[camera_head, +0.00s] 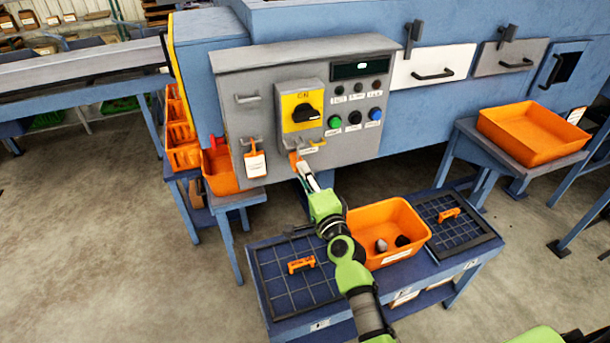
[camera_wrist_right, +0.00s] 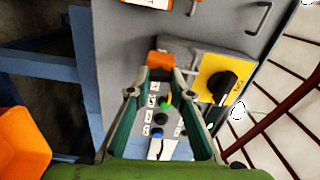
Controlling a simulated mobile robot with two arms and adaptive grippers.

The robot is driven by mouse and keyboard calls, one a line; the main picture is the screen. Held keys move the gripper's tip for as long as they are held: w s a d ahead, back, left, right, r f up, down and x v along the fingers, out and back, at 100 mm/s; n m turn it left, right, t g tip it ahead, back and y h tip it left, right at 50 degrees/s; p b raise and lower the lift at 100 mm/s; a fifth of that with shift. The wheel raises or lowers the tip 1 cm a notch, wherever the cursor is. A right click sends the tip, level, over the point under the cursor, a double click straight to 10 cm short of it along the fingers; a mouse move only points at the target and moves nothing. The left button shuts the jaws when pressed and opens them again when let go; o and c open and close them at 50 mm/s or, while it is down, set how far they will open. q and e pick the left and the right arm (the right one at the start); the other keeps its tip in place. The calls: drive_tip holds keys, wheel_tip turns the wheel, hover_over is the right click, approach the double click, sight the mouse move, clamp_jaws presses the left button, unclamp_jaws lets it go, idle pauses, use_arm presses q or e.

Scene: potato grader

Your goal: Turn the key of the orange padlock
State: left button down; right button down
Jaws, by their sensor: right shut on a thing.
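The orange padlock (camera_head: 294,158) hangs low on the grey control box, below the yellow switch plate. In the right wrist view its orange body (camera_wrist_right: 160,62) shows just beyond my fingertips. My right gripper (camera_head: 303,168) reaches up to the padlock from below right. In the right wrist view its two fingertips (camera_wrist_right: 163,74) are close together at the padlock's face, shut on a small greyish piece, apparently the key; the fingers largely hide it, so its turn angle cannot be told. My left gripper is not in view.
The yellow plate (camera_head: 301,108) with a black rotary switch (camera_head: 305,113) is just above the padlock. A tag (camera_head: 255,165) hangs to the left, and buttons (camera_head: 354,117) sit to the right. An orange bin (camera_head: 408,216) stands on the low table beneath my arm.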

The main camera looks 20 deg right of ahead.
drive_tip(key=shift+f+m, duration=0.1)
drive_tip(key=shift+m, duration=0.4)
drive_tip(key=c, duration=1.8)
unclamp_jaws()
drive_tip(key=s, duration=1.2)
drive_tip(key=shift+d, duration=0.2)
